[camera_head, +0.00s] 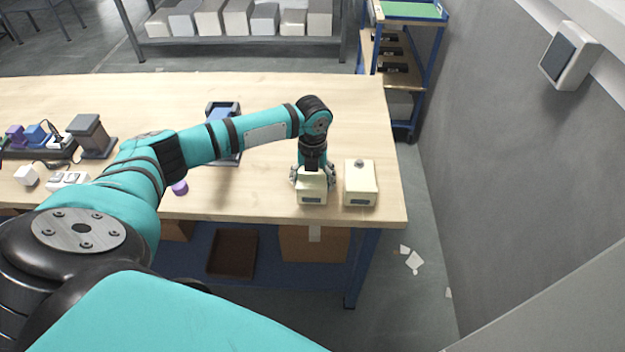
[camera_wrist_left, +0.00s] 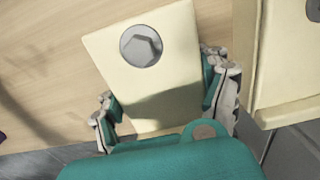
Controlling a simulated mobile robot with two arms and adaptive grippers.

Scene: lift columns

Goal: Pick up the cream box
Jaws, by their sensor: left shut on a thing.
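A cream box (camera_head: 312,190) with a dark label on its front is at the right part of the table, near the front edge. My left gripper (camera_head: 314,174) comes down on it from above and is shut on it, one finger on each side. In the left wrist view the cream box (camera_wrist_left: 150,72) shows a grey hex knob on its top, between the fingers (camera_wrist_left: 168,108). I cannot tell whether its base touches the table. A second cream box (camera_head: 360,186) stands close to its right, apart from it; its edge shows in the wrist view (camera_wrist_left: 285,60). My right gripper is not in view.
The wooden table (camera_head: 260,95) has free room behind the boxes. A blue-grey holder (camera_head: 224,112) stands behind my left arm. A dark grey block (camera_head: 88,134) and small items are at the left. A grey wall (camera_head: 490,150) rises at the right.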

